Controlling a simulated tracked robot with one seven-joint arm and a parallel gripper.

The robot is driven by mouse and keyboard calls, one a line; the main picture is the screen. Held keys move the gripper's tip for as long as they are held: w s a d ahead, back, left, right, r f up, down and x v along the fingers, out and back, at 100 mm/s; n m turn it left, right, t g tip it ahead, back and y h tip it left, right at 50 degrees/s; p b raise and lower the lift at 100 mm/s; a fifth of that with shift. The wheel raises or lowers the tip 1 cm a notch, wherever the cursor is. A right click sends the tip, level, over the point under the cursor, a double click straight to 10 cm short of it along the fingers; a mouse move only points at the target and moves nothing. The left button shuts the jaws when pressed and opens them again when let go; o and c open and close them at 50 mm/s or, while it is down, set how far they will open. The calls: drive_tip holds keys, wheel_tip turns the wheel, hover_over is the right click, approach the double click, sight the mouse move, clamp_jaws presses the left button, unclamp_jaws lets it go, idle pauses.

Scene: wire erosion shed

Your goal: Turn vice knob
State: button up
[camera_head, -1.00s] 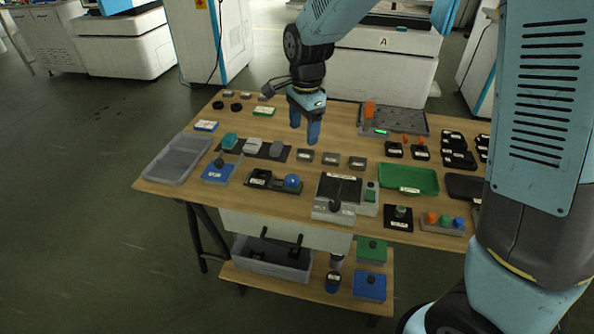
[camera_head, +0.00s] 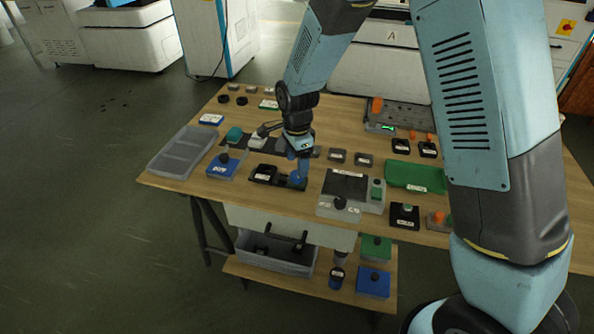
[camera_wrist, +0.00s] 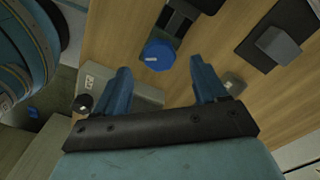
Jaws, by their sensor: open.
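The small black vice (camera_head: 264,174) lies on the wooden table, left of the grey machine block. Its round blue knob (camera_head: 298,179) is at the vice's right end, partly covered by my gripper (camera_head: 300,165) in the head view. In the wrist view, the blue knob (camera_wrist: 158,55) with a pale mark on it shows ahead of my open fingers, between their lines. The dark vice body (camera_wrist: 180,18) is beyond it at the top. My gripper (camera_wrist: 160,78) is empty, pointing down at the knob; I cannot tell whether a finger touches it.
A grey block with a black top (camera_head: 345,186) stands close to the right of the knob. A blue box (camera_head: 222,167) and a grey tray (camera_head: 185,152) are to the left. A dark strip with several grey and teal pieces lies behind. A green tray (camera_head: 414,176) is at right.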

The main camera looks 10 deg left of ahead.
drive_tip(key=shift+f, duration=2.1)
drive_tip(key=c, duration=1.1)
drive_tip(key=shift+o, duration=0.2)
